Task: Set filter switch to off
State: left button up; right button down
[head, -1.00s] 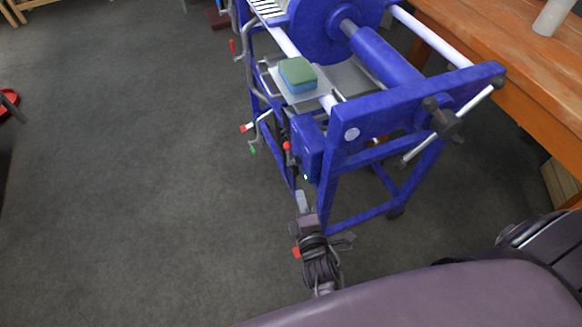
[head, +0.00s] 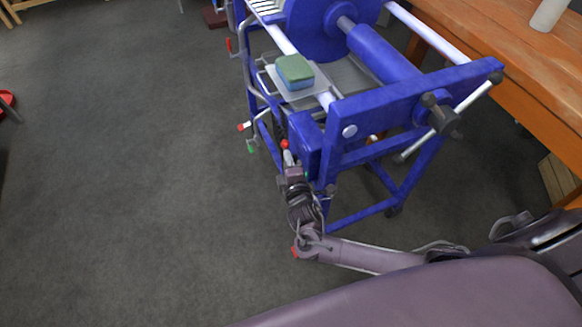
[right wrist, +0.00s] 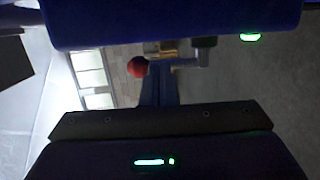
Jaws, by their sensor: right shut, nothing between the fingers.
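The blue filter machine (head: 375,150) stands at centre right in the head view. A blue box (head: 306,143) is on its near left corner, with a red-knobbed lever (head: 285,144) beside it. I cannot read the switch's setting. My right gripper (head: 288,160) is shut and empty, its tips just below the red knob; contact cannot be told. In the right wrist view the red knob (right wrist: 138,67) and its grey arm lie just beyond my shut fingers (right wrist: 158,90). A dark blue surface with a green light (right wrist: 250,37) spans the top. My left gripper is not in view.
A green and blue sponge (head: 295,72) lies on a plate on the machine. Red and green handles (head: 244,127) stick out at its left. A wooden table (head: 500,50) stands behind at right. The grey floor at left is largely clear.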

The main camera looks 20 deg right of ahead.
jog(key=shift+w, duration=0.1)
jog(key=w+r+g+p, duration=0.1)
jog(key=p, duration=0.3)
jog(key=shift+w+g, duration=0.3)
jog(key=shift+w+f, duration=0.1)
jog(key=shift+w, duration=0.3)
